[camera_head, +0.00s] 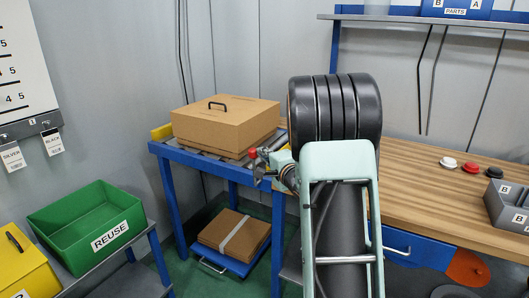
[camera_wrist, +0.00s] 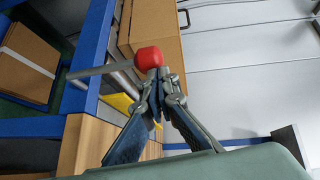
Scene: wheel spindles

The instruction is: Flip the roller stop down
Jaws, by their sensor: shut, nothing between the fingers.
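The roller stop shows as a red knob (camera_head: 252,153) at the near right end of the blue roller table. In the wrist view the red knob (camera_wrist: 148,58) is large, with a grey rod (camera_wrist: 100,69) running left from it. My gripper (camera_head: 266,163) is right beside the knob, at its right in the head view. In the wrist view my gripper (camera_wrist: 157,78) is shut with nothing between its fingers, and its tips are at the knob's lower edge. I cannot tell whether they touch it. The rod's pivot is not clear.
A cardboard box (camera_head: 225,123) with a black handle sits on the roller table (camera_head: 168,152). A green REUSE bin (camera_head: 95,220) stands at the lower left. Flat cardboard (camera_head: 233,235) lies below.

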